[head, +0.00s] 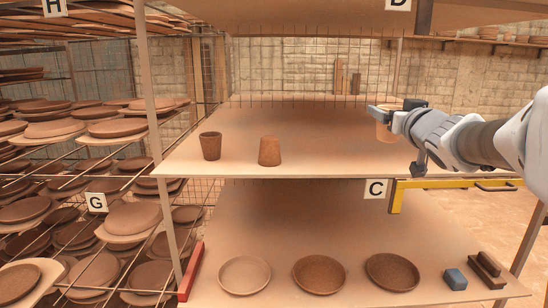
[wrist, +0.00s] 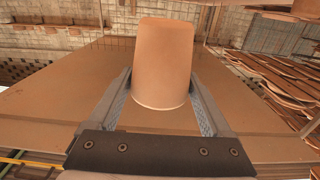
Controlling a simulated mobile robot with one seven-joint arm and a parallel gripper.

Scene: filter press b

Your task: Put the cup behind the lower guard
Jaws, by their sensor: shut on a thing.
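My gripper (head: 388,108) is at the right end of the upper shelf and is shut on a tan clay cup (head: 384,126). In the wrist view the cup (wrist: 163,60) stands between the two fingers, with a pale rim edge toward the palm. In the head view the fingers and wrist hide part of it. Two guard-like bars show: a yellow bar (head: 455,183) right of the sign C, and a red bar (head: 190,272) at the left edge of the lower shelf. I cannot tell which is the lower guard.
On the upper shelf (head: 330,130) stand a dark upright cup (head: 210,146) and an upside-down cup (head: 269,151). The lower shelf (head: 300,215) holds several plates, a blue block (head: 455,279) and a brown block (head: 486,268) along its front; its back is clear. Racks of plates stand left.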

